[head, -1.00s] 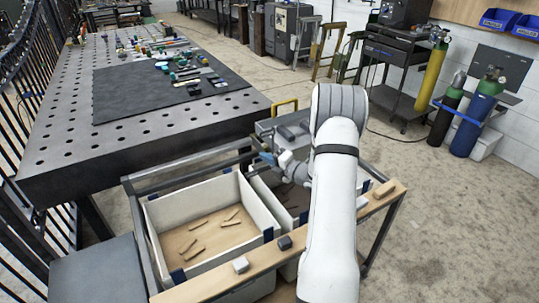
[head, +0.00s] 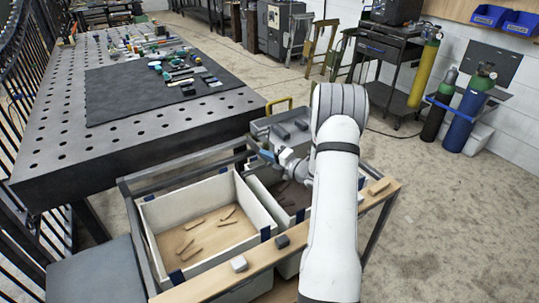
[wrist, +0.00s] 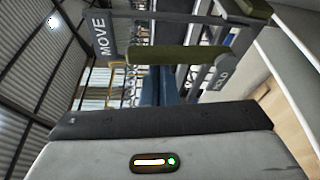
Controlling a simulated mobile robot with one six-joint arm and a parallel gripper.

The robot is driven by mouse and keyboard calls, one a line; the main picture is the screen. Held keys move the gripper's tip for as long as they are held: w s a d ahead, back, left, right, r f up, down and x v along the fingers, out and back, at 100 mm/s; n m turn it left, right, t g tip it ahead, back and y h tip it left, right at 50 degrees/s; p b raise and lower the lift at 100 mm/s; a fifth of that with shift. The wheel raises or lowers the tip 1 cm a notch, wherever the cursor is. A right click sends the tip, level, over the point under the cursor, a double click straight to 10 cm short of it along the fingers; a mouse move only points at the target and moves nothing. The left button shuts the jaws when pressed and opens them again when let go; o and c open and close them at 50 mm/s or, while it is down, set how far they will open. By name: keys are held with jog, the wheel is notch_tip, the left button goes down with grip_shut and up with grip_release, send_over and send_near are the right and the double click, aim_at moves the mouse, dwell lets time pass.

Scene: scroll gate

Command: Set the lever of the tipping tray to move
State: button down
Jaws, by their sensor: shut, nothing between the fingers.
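The tipping tray (head: 262,127) is a grey metal tray with a yellow handle (head: 279,104) at its far side, behind the two bins. In the wrist view a plate marked MOVE (wrist: 99,36) stands at the upper left and one marked HOLD (wrist: 221,73) to the right. An olive-green bar (wrist: 178,54) lies across between them; I cannot tell whether it is the lever grip. My gripper (head: 258,151) is shut and empty, beside the tray's near side. Its blue fingers (wrist: 160,90) point toward the bar, and contact cannot be told.
A white bin (head: 160,213) with several wooden sticks sits in the cart frame, and a second bin lies right of it, partly behind my arm. A perforated table (head: 60,150) stands at the left.

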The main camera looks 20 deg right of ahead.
jog(key=a, duration=0.4)
jog(key=v, duration=1)
jog(key=shift+s+f+b, duration=0.25)
jog(key=shift+f+b, duration=0.05)
jog(key=shift+b, duration=0.1)
jog(key=s+a+r+n+g+y, duration=0.1)
jog(key=s+a+r+n+g, duration=0.25)
jog(key=a+n, duration=0.4)
jog(key=s+a+r+n+g+y+p, duration=0.1)
jog(key=s+a+r+n+g, duration=0.2)
jog(key=s+a+n+g, duration=0.35)
jog(key=s+a+r+n+g+y, duration=0.2)
jog(key=a+r+n+g, duration=0.15)
jog(key=a+n, duration=0.45)
jog(key=s+d+r+n+h, duration=0.1)
jog(key=s+r+n+h, duration=0.2)
jog(key=n, duration=0.9)
jog(key=s+d+r+n+h+p, duration=0.1)
jog(key=s+d+r+n+h, duration=0.1)
jog(key=s+n+h, duration=0.6)
jog(key=shift+s+r+n, duration=0.6)
jog(key=shift+s+n, duration=0.95)
jog(key=shift+n, duration=1.05)
jog(key=c, duration=2.2)
grip_release()
